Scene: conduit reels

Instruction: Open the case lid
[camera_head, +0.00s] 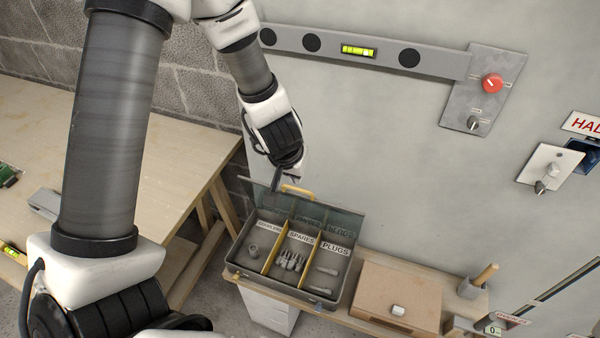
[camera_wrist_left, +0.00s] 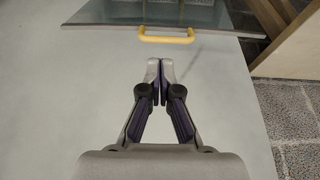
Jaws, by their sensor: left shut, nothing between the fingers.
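The grey metal case (camera_head: 290,292) stands on a wooden bench against the wall, its inside in view. Its lid (camera_head: 345,222) is up at the back, leaning toward the wall. The yellow handle (camera_head: 297,190) is on the lid's upper edge. My left gripper (camera_head: 288,177) is just above and behind that edge, near the handle. In the left wrist view the gripper (camera_wrist_left: 160,70) is shut and empty; the yellow handle (camera_wrist_left: 166,39) and the lid (camera_wrist_left: 190,14) lie beyond the fingertips, apart from them. My right gripper is not in view.
Yellow dividers split the case into labelled compartments with small metal fittings (camera_head: 291,261). A brown box (camera_head: 398,292) stands right of the case. The wall carries a spirit level (camera_head: 430,64) and a red-knob panel (camera_head: 482,105). A wooden table (camera_head: 165,165) is at left.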

